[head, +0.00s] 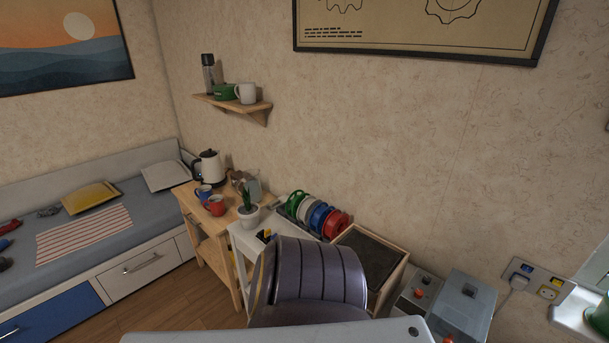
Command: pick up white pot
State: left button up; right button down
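A small white pot (248,217) stands upright with a green cactus-like plant (247,196) in it. It is on the left end of a white table (240,238), close to the wooden cart beside it. Neither of my grippers is in view. Nothing is seen touching the pot.
A wooden cart (222,228) left of the pot holds a red mug (216,205), a blue mug (204,192) and a white kettle (209,167). Coloured spools (322,216) stand right of the pot, then a wooden box (398,266). A wall shelf (236,105) is above.

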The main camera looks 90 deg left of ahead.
aim_at(249, 212)
jog(key=i+u, duration=0.15)
jog(key=u, duration=3.25)
